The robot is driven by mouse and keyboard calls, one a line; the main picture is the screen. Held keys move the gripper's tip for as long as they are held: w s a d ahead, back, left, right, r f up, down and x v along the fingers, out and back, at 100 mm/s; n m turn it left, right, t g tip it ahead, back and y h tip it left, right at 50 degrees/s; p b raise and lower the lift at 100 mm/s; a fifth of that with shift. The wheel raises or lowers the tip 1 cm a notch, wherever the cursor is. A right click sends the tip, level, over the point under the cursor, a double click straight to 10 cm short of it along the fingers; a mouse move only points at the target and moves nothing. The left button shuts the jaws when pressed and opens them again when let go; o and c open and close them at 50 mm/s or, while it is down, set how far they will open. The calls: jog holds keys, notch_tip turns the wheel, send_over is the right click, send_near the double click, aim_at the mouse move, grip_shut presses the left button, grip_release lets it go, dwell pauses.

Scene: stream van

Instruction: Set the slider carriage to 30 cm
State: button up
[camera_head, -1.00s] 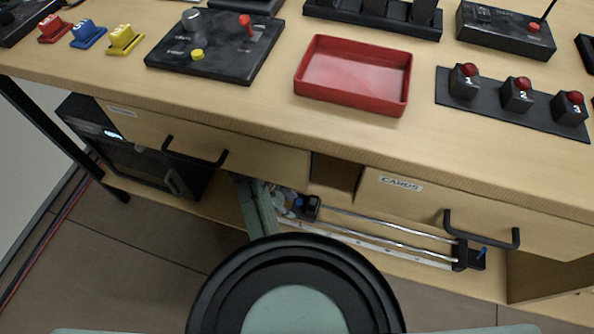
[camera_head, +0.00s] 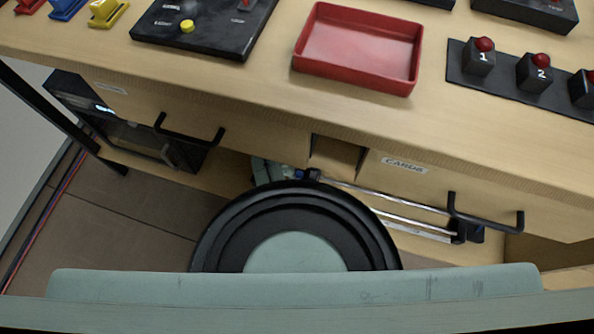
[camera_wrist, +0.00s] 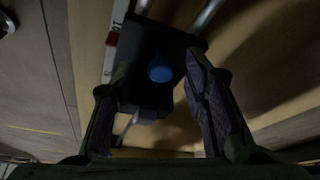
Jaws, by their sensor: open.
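The slider's two metal rails (camera_head: 390,197) run under the desk's drawers, with a black end block (camera_head: 467,231) at the right. In the wrist view, a black block with a round blue knob (camera_wrist: 160,68) sits by the rails, beside a pale scale strip (camera_wrist: 113,45) with a red mark. I cannot read its full figures. My gripper (camera_wrist: 155,88) is open, its dark fingers on either side of the black block. Whether they touch it is unclear in the dark. In the head view my gripper is hidden at the rails' left end.
The drawer labelled CARDS (camera_head: 430,185) has a handle (camera_head: 487,220) just above the rails. A second drawer handle (camera_head: 188,133) juts out at the left. A black appliance (camera_head: 125,130) stands below it. A red tray (camera_head: 358,50) and button boxes (camera_head: 478,57) are on the desktop.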

grip_shut()
dwell(0.5)
dwell(0.3)
